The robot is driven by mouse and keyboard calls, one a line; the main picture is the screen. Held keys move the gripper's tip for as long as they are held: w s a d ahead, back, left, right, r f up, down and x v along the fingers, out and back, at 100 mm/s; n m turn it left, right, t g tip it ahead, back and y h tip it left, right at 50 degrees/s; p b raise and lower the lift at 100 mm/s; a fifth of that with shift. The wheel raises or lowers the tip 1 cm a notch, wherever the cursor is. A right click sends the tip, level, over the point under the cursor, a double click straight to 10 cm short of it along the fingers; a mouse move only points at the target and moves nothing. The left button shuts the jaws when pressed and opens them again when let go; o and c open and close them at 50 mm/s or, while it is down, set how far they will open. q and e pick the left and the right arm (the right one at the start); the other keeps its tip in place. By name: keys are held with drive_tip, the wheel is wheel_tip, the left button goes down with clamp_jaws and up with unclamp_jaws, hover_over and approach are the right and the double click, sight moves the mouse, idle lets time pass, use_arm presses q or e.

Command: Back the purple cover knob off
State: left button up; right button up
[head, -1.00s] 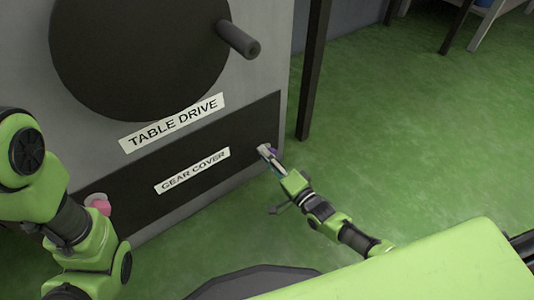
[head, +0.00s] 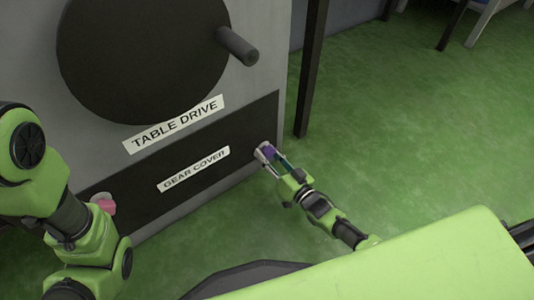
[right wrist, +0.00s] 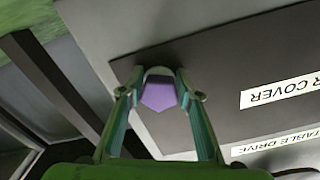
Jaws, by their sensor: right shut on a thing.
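The purple cover knob (head: 271,153) sits at the right end of the dark gear cover panel (head: 135,198). It also shows in the right wrist view (right wrist: 160,93), between the two fingers, with a pale round collar behind it. My right gripper (head: 267,154) is shut on the purple knob, one finger on each side; it fills the middle of the right wrist view (right wrist: 160,90). My left arm stands at the left of the head view, and its gripper does not show.
A pink knob (head: 104,203) sits at the panel's left end, partly behind my left arm. Above is a large dark wheel (head: 140,60) with a grey handle (head: 238,45). A dark post (head: 313,70) stands right of the cabinet. The green floor on the right is clear.

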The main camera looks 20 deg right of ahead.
drive_tip(key=shift+d+n, duration=0.15)
drive_tip(key=shift+n, duration=0.95)
drive_tip(key=o, duration=1.1)
drive_tip(key=v, duration=1.2)
